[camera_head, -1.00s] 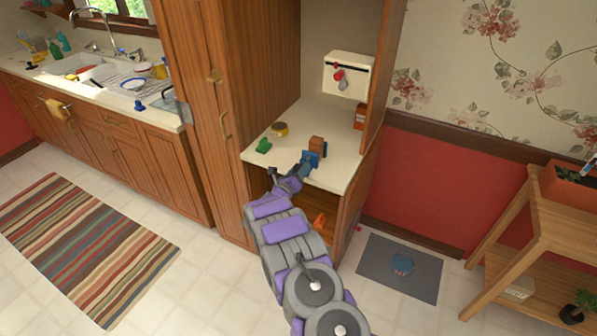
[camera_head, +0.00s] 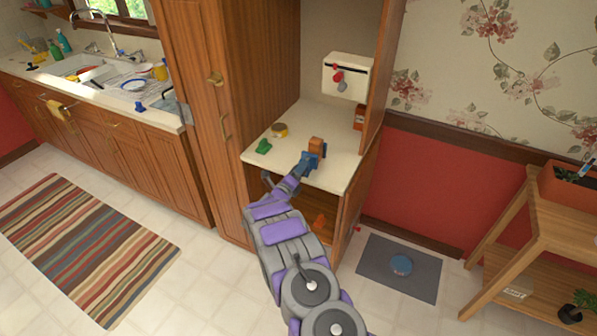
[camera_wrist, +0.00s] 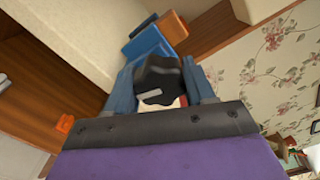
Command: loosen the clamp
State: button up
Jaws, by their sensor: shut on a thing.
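The blue clamp (camera_wrist: 152,45) stands at the front edge of the cream counter, against an orange-brown block (camera_wrist: 173,26). In the head view the clamp (camera_head: 315,149) is small, with the block (camera_head: 315,143) just behind it. My gripper (camera_wrist: 166,85) has a blue-grey finger on each side of a dark rounded piece, which looks like the clamp's handle, and is shut on it. In the head view my gripper (camera_head: 303,167) reaches up to the counter edge from the front. The clamp's screw and the exact finger contact are hidden by the dark piece.
The tall cabinet (camera_head: 190,100) bounds the left. An orange item (camera_head: 320,222) lies on the shelf below.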

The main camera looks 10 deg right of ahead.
jog(key=n, duration=0.3)
jog(key=n+p, duration=0.1)
jog(key=n, duration=0.2)
jog(key=shift+a+f+n, duration=0.15)
jog(key=shift+n, duration=0.15)
jog(key=n+p, duration=0.1)
jog(key=n, duration=0.4)
jog(key=shift+n, duration=0.3)
jog(key=o, duration=1)
jog(key=shift+w+a+f, duration=0.1)
jog(key=shift+o, duration=0.2)
jog(key=p+v, duration=0.2)
jog(key=v, duration=1.5)
jog(key=shift+s+a, duration=0.15)
jog(key=shift+s, duration=0.05)
